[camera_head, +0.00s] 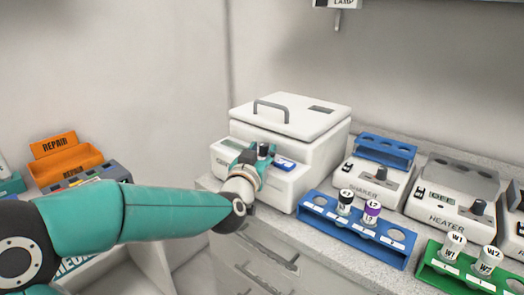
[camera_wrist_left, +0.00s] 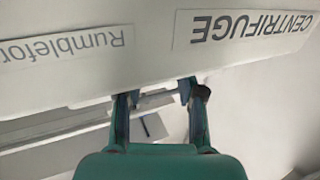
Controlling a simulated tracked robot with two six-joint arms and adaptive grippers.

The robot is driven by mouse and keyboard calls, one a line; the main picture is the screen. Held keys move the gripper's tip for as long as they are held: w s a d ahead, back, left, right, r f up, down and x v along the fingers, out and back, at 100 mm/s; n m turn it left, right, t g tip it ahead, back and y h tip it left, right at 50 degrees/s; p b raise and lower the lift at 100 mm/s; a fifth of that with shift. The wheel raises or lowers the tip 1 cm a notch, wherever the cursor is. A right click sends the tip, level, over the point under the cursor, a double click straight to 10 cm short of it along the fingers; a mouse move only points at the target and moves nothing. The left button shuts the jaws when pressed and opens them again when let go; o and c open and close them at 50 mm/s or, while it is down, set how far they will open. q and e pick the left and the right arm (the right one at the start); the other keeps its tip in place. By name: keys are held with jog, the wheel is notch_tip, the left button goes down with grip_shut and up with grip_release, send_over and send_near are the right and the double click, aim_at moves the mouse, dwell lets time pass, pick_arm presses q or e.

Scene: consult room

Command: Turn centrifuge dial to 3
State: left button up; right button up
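The centrifuge (camera_head: 322,150) is a white box with a grey handle on its lid, standing on the counter in the head view. A small dark knob (camera_head: 263,149), apparently its dial, shows on the front panel beside my gripper. My left gripper (camera_head: 254,155) is at that panel; the wrist and fingers cover part of it. In the left wrist view the fingers (camera_wrist_left: 160,98) are apart, below the upside-down CENTRIFUGE label (camera_wrist_left: 250,22). I cannot tell whether they touch the dial; its pointer and numbers are not readable. My right gripper is not in view.
A blue rack (camera_head: 353,232) with two capped tubes stands right of the centrifuge. Behind it are a shaker (camera_head: 372,185) and a heater (camera_head: 448,205); a green rack (camera_head: 462,277) is at front right. An orange bin (camera_head: 65,160) is at left. Drawers lie below the counter.

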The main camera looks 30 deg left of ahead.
pick_arm(q)
jog(key=shift+w, duration=0.25)
grip_shut()
jog(key=shift+d+r+n+y+p, duration=0.1)
jog(key=shift+r+n+y+p, duration=0.25)
jog(key=shift+p, duration=0.35)
jog(key=shift+f+n+g+y+p, duration=0.2)
jog(key=shift+n+g+y+p, duration=0.2)
jog(key=shift+y, duration=0.25)
jog(key=shift+f, duration=0.15)
